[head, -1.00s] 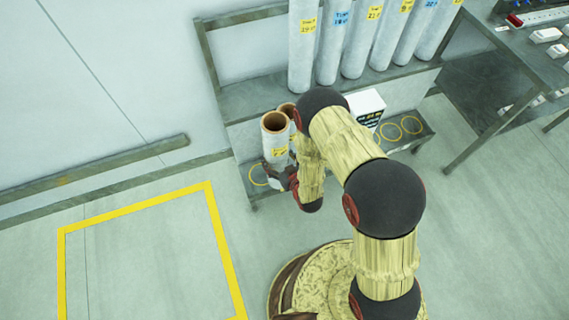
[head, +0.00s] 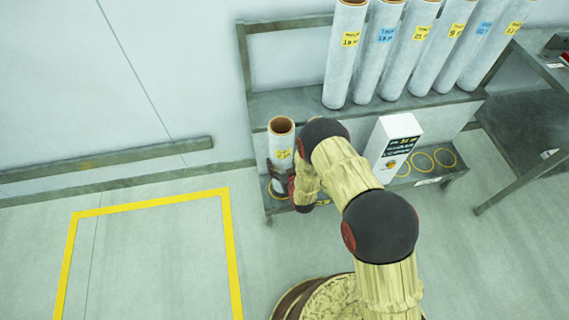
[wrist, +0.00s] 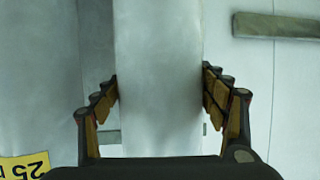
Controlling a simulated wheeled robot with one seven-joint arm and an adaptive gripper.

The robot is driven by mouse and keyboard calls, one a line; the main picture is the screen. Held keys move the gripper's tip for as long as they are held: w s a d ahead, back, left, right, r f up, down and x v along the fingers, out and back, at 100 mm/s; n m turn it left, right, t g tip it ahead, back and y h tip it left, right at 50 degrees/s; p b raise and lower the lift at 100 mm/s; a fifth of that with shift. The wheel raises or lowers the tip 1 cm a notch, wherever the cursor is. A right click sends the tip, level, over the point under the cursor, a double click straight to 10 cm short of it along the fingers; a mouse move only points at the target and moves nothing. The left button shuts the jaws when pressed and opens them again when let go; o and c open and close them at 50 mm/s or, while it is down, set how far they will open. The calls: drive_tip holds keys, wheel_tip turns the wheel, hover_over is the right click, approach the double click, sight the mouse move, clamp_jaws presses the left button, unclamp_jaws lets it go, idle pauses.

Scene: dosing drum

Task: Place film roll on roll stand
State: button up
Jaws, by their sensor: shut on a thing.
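My gripper (wrist: 160,95) is shut on a pale film roll (wrist: 157,50), with a finger on each side of it. In the head view this roll (head: 280,143) stands upright, with a brown hollow core and a yellow label, above the left end of the roll stand's low shelf (head: 455,172). My gripper (head: 282,187) is low on the roll there, partly hidden by my arm. A yellow ring (head: 268,190) shows partly around the roll's foot. I cannot tell whether the foot touches the shelf.
Another pale roll with a yellow 25 label (wrist: 22,165) is close on the left in the wrist view. A white box with a dark panel (head: 393,143) and empty yellow rings (head: 422,161) are farther right. Several tall rolls (head: 380,50) stand on the upper shelf. The floor at left is clear.

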drive_tip(key=f, duration=0.1)
drive_tip(key=f+b, duration=0.1)
drive_tip(key=w+f, duration=0.1)
drive_tip(key=shift+a+f+b, duration=0.25)
drive_tip(key=shift+a+b, duration=0.1)
drive_tip(key=o, duration=2.1)
drive_tip(key=shift+s+d+f, duration=0.1)
drive_tip(key=shift+s+f, duration=0.1)
drive_tip(key=shift+f, duration=0.05)
drive_tip(key=shift+r, duration=0.1)
drive_tip(key=p+v, duration=0.4)
drive_tip(key=v, duration=0.8)
